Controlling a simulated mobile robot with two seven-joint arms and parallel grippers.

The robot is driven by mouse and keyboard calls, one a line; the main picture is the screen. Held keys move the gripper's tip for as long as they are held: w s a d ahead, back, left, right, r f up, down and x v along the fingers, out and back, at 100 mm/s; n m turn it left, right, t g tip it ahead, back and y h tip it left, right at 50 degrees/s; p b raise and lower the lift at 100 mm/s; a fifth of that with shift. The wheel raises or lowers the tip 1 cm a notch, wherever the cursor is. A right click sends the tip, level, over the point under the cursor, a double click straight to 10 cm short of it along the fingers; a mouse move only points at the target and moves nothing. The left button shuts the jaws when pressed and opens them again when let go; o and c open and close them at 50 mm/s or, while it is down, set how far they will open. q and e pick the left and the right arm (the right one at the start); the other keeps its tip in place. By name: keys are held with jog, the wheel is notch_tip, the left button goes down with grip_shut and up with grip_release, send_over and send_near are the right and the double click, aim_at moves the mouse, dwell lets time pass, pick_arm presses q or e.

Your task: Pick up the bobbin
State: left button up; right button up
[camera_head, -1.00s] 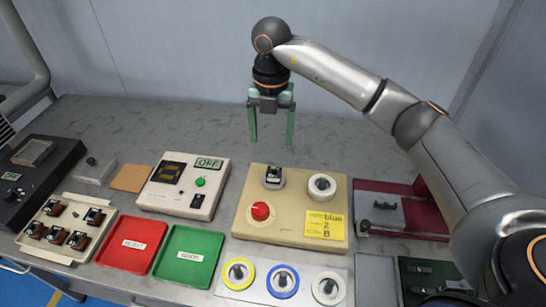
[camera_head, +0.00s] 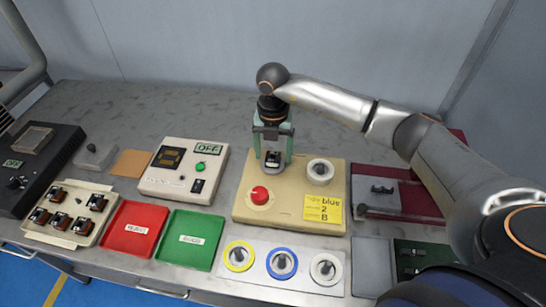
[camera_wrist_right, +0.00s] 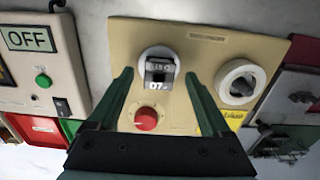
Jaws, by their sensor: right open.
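The bobbin (camera_head: 272,159) is a small dark and pale piece on the beige coil winder (camera_head: 243,208), at its back left. In the right wrist view the bobbin (camera_wrist_right: 158,72) sits on a round pale mount and shows the label "07". My right gripper (camera_head: 273,153) is open and points down over the bobbin. Its two green fingers stand on either side of it, with a gap to each side in the right wrist view (camera_wrist_right: 159,77). Whether the fingers reach down to its level is hard to tell. My left gripper is not in view.
The winder carries a red knob (camera_head: 260,195), a white spool (camera_head: 320,171) and a yellow note (camera_head: 324,208). Spools with yellow, blue and white rims lie in front. A green tray (camera_head: 190,258), a red tray (camera_head: 120,246) and a tray of wound bobbins (camera_head: 84,232) stand left.

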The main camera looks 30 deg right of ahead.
jog(key=shift+f, duration=0.6)
grip_shut()
